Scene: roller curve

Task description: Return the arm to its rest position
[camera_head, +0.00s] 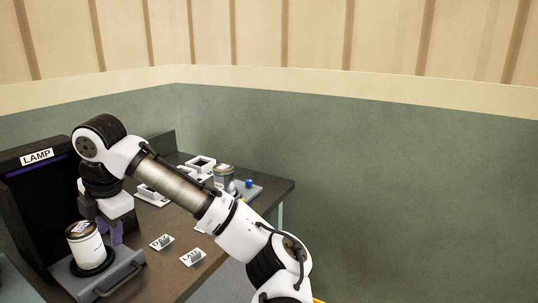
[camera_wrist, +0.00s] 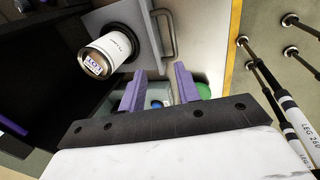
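My gripper (camera_head: 112,232) hangs pointing down over the table, in front of the black box labelled LAMP. Its two purple fingers stand apart with nothing held between them; they also show in the wrist view (camera_wrist: 160,88). A white can (camera_head: 85,247) with a brownish top stands upright on a round black pad on the grey tray (camera_head: 122,270) of the LAMP box, just left of my gripper and apart from it. The can also shows in the wrist view (camera_wrist: 118,43), with a label reading LOT on its top. My arm reaches from the lower right across the table.
The LAMP box (camera_head: 40,200) stands at the left. Two small label cards (camera_head: 192,257) lie right of the tray. White square holders (camera_head: 200,163), another can (camera_head: 223,174) and a small blue item (camera_head: 249,183) are at the table's back. A green wall is behind; space right of the table looks clear.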

